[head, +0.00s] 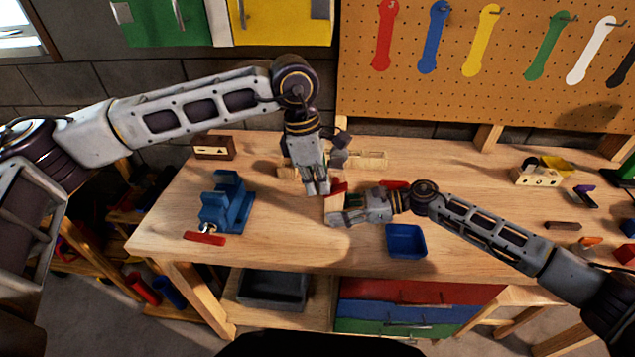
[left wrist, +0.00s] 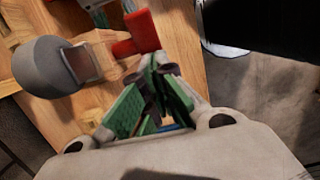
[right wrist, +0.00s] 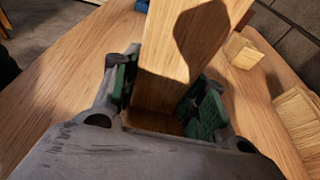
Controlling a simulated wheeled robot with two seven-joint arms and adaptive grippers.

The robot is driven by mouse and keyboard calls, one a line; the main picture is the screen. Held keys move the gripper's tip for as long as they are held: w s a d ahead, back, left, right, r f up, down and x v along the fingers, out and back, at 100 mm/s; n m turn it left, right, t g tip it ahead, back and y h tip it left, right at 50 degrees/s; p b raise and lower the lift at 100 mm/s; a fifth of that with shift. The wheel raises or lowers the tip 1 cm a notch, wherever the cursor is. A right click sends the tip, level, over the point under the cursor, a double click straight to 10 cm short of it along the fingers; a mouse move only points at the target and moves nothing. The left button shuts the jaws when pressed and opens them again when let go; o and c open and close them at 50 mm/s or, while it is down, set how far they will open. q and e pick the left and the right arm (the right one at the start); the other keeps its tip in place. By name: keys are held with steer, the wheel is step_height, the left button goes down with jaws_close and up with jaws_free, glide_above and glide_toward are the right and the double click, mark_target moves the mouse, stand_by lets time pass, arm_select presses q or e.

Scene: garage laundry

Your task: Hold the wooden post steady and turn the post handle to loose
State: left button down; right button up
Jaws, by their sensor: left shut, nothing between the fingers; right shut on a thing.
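The wooden post (right wrist: 190,40) fills the middle of the right wrist view. My right gripper (right wrist: 160,100) is shut on it, with green pads on opposite sides; in the head view this gripper (head: 336,208) is low over the bench. A red handle (left wrist: 137,35) lies just beyond my left fingertips in the left wrist view, beside a grey rounded part (left wrist: 45,66). In the head view a red piece (head: 338,187) shows between the two grippers. My left gripper (head: 318,186) points down, shut and empty; its fingers (left wrist: 157,75) meet near the handle. The arms partly hide the post.
A blue vise (head: 228,204) with a red bar (head: 205,239) stands at the left. A small wooden box (head: 213,147) is at the back left. A blue tray (head: 405,241) sits near the front edge. A wooden block (head: 537,176) and small items occupy the right.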

arm_select(q)
steer(key=shift+a+f+h, duration=0.1)
steer(key=shift+f+h, duration=0.25)
steer(key=shift+h, duration=0.4)
steer(key=shift+a+f+h, duration=0.1)
steer(key=shift+f+h, duration=0.2)
steer(key=shift+h, duration=0.45)
steer(key=shift+f+h, duration=0.3)
steer(key=shift+h, duration=0.45)
steer(key=shift+f+h, duration=0.3)
steer(key=shift+h, duration=0.45)
steer(key=shift+d+f+h, duration=0.1)
steer(key=shift+f+h, duration=0.25)
steer(key=shift+h, duration=0.5)
steer(key=shift+d+f+h, duration=0.1)
steer(key=shift+f+h, duration=0.2)
steer(key=shift+h, duration=0.55)
steer(key=shift+d+f+h, duration=0.2)
steer(key=shift+f+h, duration=0.1)
steer(key=shift+h, duration=0.6)
steer(key=shift+d+f+h, duration=0.2)
steer(key=shift+f+h, duration=0.1)
steer(key=shift+h, duration=0.6)
steer(key=shift+d+f, duration=0.2)
steer(key=shift+x, duration=1.35)
steer(key=shift+a+f, duration=0.15)
steer(key=v, duration=1.1)
steer(key=shift+a, duration=0.45)
